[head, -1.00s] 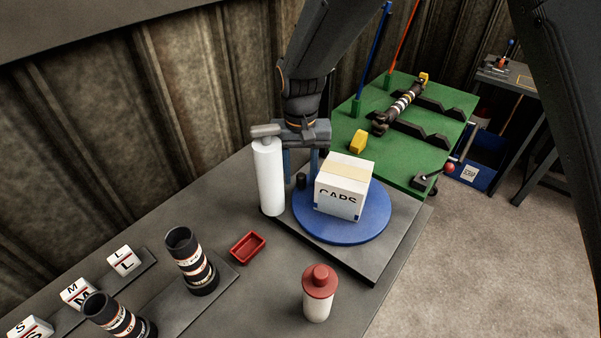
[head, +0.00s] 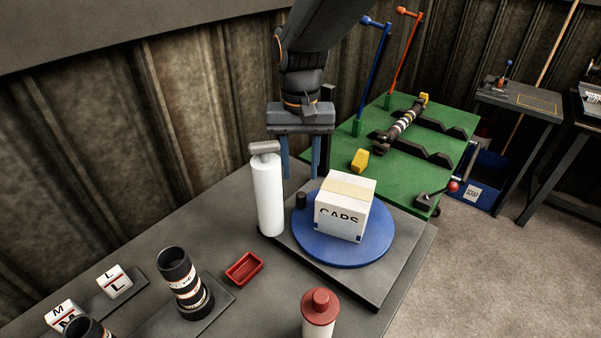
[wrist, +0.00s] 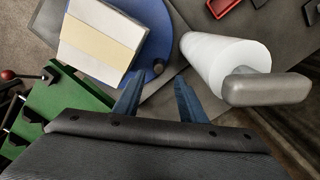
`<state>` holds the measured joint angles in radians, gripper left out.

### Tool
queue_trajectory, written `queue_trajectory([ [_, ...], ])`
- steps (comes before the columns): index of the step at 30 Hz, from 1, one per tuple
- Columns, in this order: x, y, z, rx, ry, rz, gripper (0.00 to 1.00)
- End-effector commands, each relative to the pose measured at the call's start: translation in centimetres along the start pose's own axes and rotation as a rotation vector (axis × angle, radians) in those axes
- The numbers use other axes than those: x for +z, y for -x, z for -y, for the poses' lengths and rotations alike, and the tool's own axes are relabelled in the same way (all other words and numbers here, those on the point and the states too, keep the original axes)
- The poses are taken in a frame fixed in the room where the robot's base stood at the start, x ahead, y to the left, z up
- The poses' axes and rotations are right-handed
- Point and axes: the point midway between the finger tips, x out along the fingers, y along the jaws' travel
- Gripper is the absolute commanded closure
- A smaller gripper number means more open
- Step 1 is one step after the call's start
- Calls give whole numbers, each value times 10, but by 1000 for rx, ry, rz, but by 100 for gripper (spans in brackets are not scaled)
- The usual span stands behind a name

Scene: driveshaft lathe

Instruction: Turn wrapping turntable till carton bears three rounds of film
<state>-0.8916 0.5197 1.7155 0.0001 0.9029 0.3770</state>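The white carton (head: 344,208), lettered CAPS with a tan strip on top, sits on the blue round turntable (head: 330,256). A small black knob (head: 301,200) stands up from the turntable's left rim. The white film roll (head: 268,195) stands upright left of the turntable under a grey cap. I cannot make out any film on the carton. My gripper (head: 300,176) points down, open and empty, behind the turntable, its fingers apart. In the wrist view its fingertips (wrist: 160,85) lie between the film roll (wrist: 215,60) and the turntable (wrist: 158,50), near the knob (wrist: 158,66).
A red tray (head: 244,269), a red-capped white bottle (head: 318,315) and a black banded cylinder (head: 184,283) stand on the grey bench in front. A green table (head: 440,150) with a shaft and tall blue and red levers lies behind.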

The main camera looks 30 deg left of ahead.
Motion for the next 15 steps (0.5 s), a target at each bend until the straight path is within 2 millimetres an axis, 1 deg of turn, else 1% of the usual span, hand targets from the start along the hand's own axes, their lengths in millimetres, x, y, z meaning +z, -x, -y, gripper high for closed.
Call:
queue_trajectory([
  [3, 0, 0, 0, 0, 0, 0, 62],
  [4, 0, 0, 0, 0, 0, 0, 64],
  [8, -4, 0, 0, 1, -2, 12, 86],
  [10, -12, 2, 0, 3, -5, 33, 98],
  [11, -17, 2, 0, 4, -6, 47, 100],
  [15, -39, 8, -1, 7, -9, 128, 100],
])
